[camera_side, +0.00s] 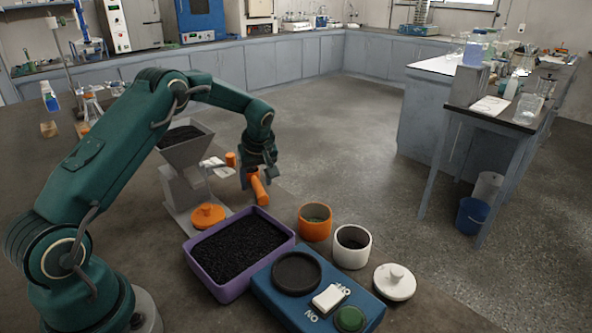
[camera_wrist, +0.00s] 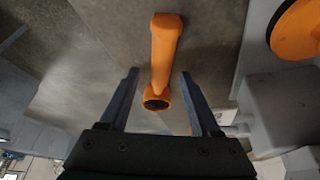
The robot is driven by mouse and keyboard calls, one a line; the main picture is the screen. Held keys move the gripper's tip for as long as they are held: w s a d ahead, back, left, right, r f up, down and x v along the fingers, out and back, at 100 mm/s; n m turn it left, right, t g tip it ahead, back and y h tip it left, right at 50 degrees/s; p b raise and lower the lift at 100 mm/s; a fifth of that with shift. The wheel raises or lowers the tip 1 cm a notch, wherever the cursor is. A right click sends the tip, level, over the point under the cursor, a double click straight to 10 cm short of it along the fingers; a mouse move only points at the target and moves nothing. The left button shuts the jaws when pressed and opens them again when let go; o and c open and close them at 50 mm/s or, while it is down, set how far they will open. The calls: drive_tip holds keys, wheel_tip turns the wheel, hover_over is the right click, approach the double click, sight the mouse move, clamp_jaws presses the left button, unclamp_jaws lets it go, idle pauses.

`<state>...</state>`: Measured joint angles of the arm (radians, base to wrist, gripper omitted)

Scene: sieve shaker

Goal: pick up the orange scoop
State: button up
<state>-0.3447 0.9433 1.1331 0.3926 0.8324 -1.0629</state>
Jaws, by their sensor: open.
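The orange scoop (camera_wrist: 164,50) has a long handle and a short round end with a dark opening. In the wrist view it lies lengthwise, its dark-ended part between my open fingers, with a gap on each side. In the side view the scoop (camera_side: 259,189) shows just below my gripper (camera_side: 256,174). My gripper (camera_wrist: 160,76) is open, pointing down, and holds nothing. I cannot tell how far the fingertips are above the scoop, and my gripper partly hides its upper end in the side view.
A grey hopper machine (camera_side: 186,154) stands close on the left, with an orange lid (camera_side: 208,216) before it. A purple tray (camera_side: 222,290) of black grains, a blue shaker base (camera_side: 318,318), an orange pot (camera_side: 315,231), a white pot (camera_side: 352,258) and a white lid (camera_side: 394,288) stand nearer the camera.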

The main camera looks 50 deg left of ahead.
clamp_jaws()
idle(0.3)
